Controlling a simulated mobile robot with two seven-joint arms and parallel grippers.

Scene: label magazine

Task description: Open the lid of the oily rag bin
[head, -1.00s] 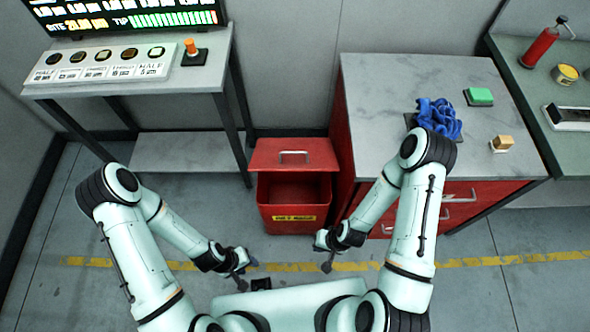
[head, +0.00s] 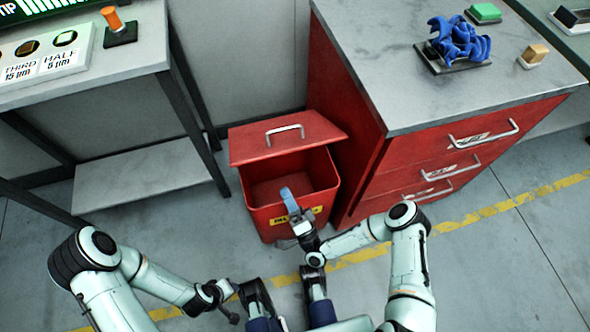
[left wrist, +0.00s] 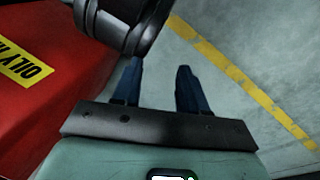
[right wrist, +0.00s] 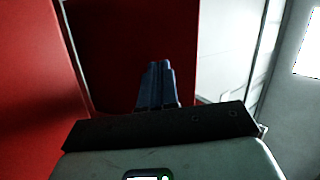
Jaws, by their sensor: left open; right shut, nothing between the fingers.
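The red oily rag bin (head: 262,222) stands on the floor with a yellow label on its front. Its red lid (head: 250,146) with a metal handle (head: 285,131) is at the back of the mouth, clear of the front rim, and the dark inside shows. My right gripper (head: 287,193) is shut and empty at the bin's front rim, below the handle; contact is unclear. Red surfaces surround its fingers in the right wrist view (right wrist: 156,66). My left gripper is open and empty in the left wrist view (left wrist: 157,85), beside the bin; its fingers are unclear in the head view.
A red drawer cabinet (head: 430,160) stands close to the bin's right, with a blue rag (head: 458,42) on top. A grey table (head: 135,58) with a lower shelf is at the left. Free floor with a yellow line lies in front.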

